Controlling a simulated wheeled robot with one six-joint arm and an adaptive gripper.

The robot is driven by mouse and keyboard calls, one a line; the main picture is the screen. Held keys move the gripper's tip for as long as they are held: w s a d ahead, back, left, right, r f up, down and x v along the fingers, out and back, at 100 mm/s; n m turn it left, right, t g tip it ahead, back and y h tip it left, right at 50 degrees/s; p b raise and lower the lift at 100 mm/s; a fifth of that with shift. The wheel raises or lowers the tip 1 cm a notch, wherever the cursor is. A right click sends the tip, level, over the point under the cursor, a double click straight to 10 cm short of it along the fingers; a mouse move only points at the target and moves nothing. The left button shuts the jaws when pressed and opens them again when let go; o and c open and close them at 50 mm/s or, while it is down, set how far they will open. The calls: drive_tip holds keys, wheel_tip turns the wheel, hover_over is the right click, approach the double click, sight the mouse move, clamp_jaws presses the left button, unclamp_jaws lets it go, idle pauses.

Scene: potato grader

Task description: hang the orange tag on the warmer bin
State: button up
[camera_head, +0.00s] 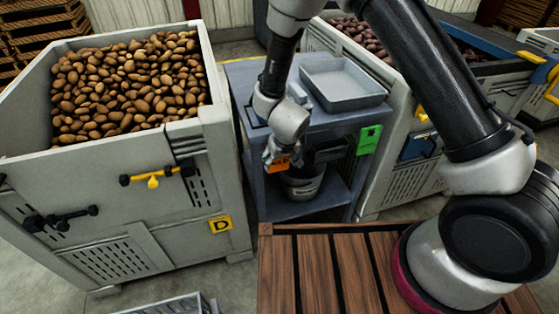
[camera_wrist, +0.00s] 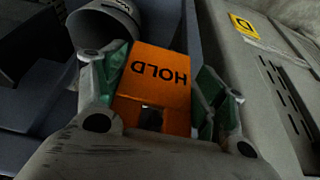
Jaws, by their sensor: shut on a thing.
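My gripper (camera_head: 271,157) is shut on the orange tag (camera_head: 279,165), held in front of the grey cart and right of bin D. In the wrist view the tag (camera_wrist: 157,80) lies between the two fingers, its word HOLD upside down, with a dark slot near the palm. The left bin (camera_head: 100,205) is grey, full of brown potatoes, with a yellow D plate (camera_head: 220,225) and a black-ended bar with a yellow piece (camera_head: 153,181). A second grey bin (camera_head: 398,185) of darker potatoes stands at the right, partly hidden by my arm. I cannot tell which is warmer.
The grey cart (camera_head: 243,75) carries a metal tray (camera_head: 344,88) on top and a grey pot (camera_head: 303,186) below. A green tag (camera_head: 369,139) hangs at the cart's right side. A wooden slatted surface (camera_head: 315,265) is in front. Floor shows between bin D and this surface.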

drive_tip(key=shift+f, duration=0.25)
drive_tip(key=o, duration=1)
drive_tip(key=shift+f, duration=0.1)
drive_tip(key=v, duration=0.7)
drive_tip(key=shift+s+d+r, duration=0.2)
drive_tip(key=shift+s, duration=0.3)
drive_tip(key=shift+r, duration=0.1)
